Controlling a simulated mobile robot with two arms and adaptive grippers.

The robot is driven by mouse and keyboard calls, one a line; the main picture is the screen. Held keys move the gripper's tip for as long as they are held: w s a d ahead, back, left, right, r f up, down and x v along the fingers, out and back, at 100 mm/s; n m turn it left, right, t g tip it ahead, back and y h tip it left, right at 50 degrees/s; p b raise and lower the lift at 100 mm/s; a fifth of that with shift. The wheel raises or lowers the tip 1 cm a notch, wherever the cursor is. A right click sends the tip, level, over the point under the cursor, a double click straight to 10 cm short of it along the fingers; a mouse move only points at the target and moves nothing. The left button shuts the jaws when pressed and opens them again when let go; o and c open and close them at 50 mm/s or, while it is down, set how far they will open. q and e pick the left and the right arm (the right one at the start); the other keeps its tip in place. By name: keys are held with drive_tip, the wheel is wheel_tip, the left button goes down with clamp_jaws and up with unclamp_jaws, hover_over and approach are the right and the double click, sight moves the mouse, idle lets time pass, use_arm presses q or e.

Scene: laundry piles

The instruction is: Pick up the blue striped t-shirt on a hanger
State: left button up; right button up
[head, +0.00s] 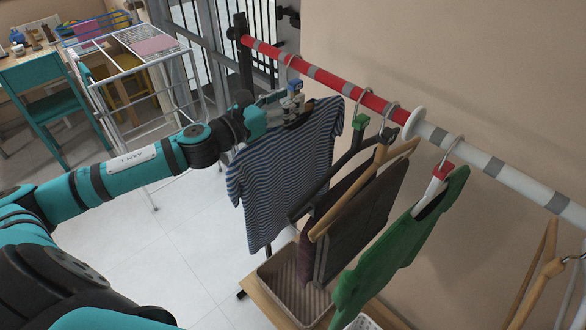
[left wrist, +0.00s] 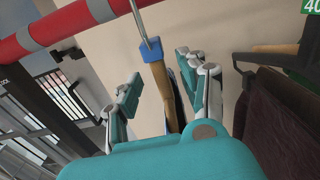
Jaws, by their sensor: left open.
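The blue striped t-shirt (head: 285,175) hangs on a hanger from the red section of the rail, at its left end. In the left wrist view its hanger shows as a wooden neck (left wrist: 163,92) with a blue tag (left wrist: 151,48) under a metal hook. My left gripper (head: 290,98) is at the top of the shirt, by the blue tag. In the left wrist view my left gripper (left wrist: 160,85) is open, with a finger on each side of the hanger neck. Most of the shirt is hidden there by the gripper. My right gripper is not in view.
The red and grey rail (head: 320,73) runs to a white section on the right. A dark garment (head: 365,200) and a green garment (head: 400,255) hang close to the right. A basket (head: 295,275) stands below. A white drying rack (head: 150,85) stands behind my left arm.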

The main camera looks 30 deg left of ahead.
use_arm(q)
drive_tip(key=shift+c, duration=0.7)
clamp_jaws()
drive_tip(key=shift+r, duration=0.2)
